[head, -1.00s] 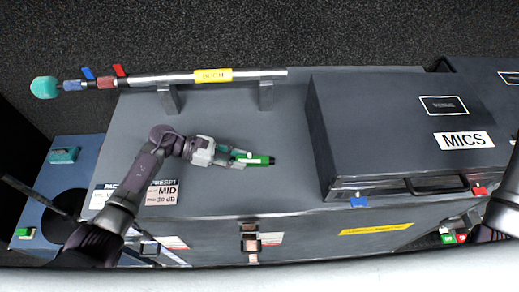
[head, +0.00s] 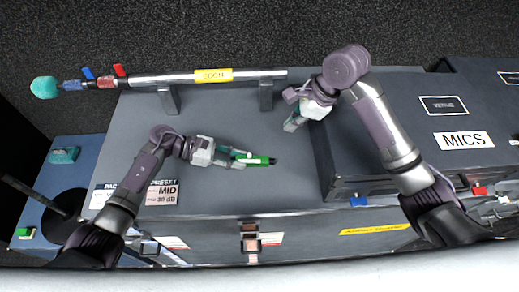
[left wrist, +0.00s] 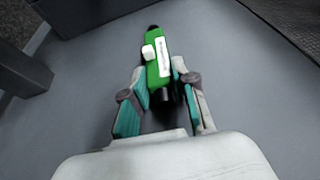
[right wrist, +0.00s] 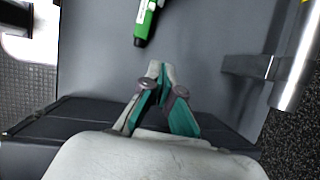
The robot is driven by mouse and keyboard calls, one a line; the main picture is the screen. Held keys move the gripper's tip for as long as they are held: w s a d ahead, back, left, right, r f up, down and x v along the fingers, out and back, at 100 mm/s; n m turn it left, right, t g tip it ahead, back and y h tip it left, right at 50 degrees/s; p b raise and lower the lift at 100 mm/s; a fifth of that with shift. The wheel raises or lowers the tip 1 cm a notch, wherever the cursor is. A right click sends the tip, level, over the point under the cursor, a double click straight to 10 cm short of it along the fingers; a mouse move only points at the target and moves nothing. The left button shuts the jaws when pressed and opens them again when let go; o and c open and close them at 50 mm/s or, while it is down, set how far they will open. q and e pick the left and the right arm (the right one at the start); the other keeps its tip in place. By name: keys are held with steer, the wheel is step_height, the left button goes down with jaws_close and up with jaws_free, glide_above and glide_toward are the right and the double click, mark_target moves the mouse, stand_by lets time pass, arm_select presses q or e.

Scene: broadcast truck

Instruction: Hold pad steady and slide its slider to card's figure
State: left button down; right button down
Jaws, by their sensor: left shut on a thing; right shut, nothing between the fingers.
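The pad (head: 258,160) is a small green block on the grey case top, with a white slider knob (left wrist: 148,52) and a pale label strip showing in the left wrist view. My left gripper (head: 236,155) is shut on the pad's near end. My right gripper (head: 291,126) is shut and empty, above and to the right of the pad. The pad's dark tip also shows in the right wrist view (right wrist: 146,22), beyond the right fingertips. The preset card (head: 162,193) lies at the case's front left and reads MID and what looks like 30 dB.
A boom pole (head: 150,80) rests on two stands along the back. The dark MICS case (head: 400,130) stands to the right, under my right arm. A second card (head: 101,196) lies left of the preset card. The case top in front of the pad is clear.

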mark_target(250, 154)
steer(key=shift+g, duration=0.5)
steer(key=x, duration=0.3)
steer(key=s+x, duration=0.1)
steer(key=x, duration=0.3)
steer(key=s+x, duration=0.1)
steer(key=x, duration=0.3)
steer(key=a, duration=0.2)
steer(key=shift+w+a, duration=0.1)
steer(key=shift+a, duration=0.25)
steer(key=shift+w+a, duration=0.1)
steer(key=shift+a, duration=0.6)
steer(key=shift+a+r, duration=0.1)
steer(key=shift+a, duration=1.2)
steer(key=v, duration=1.2)
